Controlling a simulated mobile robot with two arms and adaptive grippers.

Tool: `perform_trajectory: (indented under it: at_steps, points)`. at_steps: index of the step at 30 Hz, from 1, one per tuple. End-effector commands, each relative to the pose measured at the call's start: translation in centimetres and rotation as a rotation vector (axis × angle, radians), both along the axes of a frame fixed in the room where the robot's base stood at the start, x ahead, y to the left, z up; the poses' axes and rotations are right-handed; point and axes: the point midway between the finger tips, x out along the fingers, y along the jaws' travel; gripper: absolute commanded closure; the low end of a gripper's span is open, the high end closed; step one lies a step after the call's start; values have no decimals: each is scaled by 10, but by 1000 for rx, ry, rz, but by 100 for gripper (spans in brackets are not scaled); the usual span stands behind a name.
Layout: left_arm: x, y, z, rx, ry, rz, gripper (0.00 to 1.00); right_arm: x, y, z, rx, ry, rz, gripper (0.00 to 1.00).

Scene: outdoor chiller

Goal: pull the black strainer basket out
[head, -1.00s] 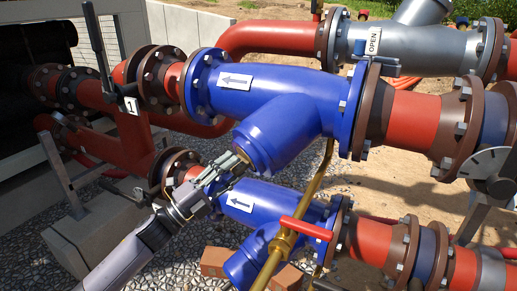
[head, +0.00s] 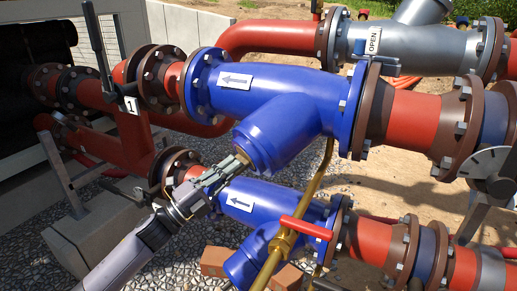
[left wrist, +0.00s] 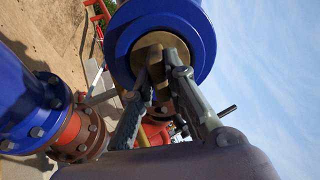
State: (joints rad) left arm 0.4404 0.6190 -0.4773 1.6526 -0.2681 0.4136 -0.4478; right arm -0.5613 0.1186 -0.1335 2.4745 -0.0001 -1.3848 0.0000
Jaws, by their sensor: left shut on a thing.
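A large blue strainer body (head: 285,115) has a slanting branch that points down and left. A brass-coloured ring (head: 247,150) sits at the branch's lower end; it also shows in the left wrist view (left wrist: 150,42). My left gripper (head: 238,158) reaches up to that end from the lower left. In the left wrist view its fingers (left wrist: 158,85) are shut on a brass-brown part (left wrist: 155,68) at the centre of the ring. I cannot make out the black strainer basket; the fingers and the blue branch hide the inside. My right gripper is not in view.
A smaller blue strainer (head: 260,207) lies just below and right of my left gripper. A brass pipe (head: 283,240) with a red lever (head: 306,228) stands right of it. Bricks (head: 214,261) lie on the gravel. A concrete block (head: 95,230) stands left.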

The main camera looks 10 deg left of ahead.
Motion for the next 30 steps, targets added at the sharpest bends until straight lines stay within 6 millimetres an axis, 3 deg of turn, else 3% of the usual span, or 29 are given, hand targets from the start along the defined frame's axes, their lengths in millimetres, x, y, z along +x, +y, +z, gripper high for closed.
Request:
perform_trajectory:
  at_steps: [30]
  points:
    - [-6,6,-3,0,0,-1,100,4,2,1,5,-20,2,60]
